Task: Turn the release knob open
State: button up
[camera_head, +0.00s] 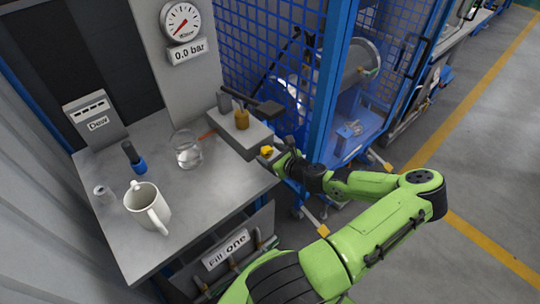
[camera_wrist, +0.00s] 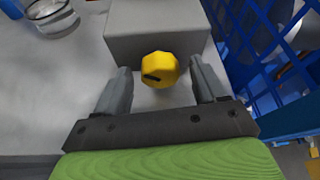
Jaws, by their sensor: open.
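The yellow release knob (camera_head: 266,151) sticks out from the front of a grey block (camera_head: 249,140) at the right end of the grey table. In the wrist view, the knob (camera_wrist: 160,70) is faceted, with a dark slot-like mark on its left side. My gripper (camera_wrist: 161,78) is open, with one finger on each side of the knob and a visible gap on both sides. In the head view, my gripper (camera_head: 272,158) is at the knob, and its fingers are partly hidden. I cannot tell if they touch the block.
A glass beaker (camera_head: 187,149), white mug (camera_head: 148,207), blue-and-black item (camera_head: 134,158) and small grey cylinder (camera_head: 103,194) stand on the table (camera_head: 120,245). A brass-coloured part (camera_head: 241,118) and dark handle sit atop the block. Blue mesh fencing (camera_head: 262,50) rises behind.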

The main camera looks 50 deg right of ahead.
jog(key=shift+w+f, duration=0.1)
jog(key=shift+w, duration=0.2)
jog(key=shift+c, duration=0.5)
jog(key=c, duration=1)
jog(key=shift+o, duration=0.2)
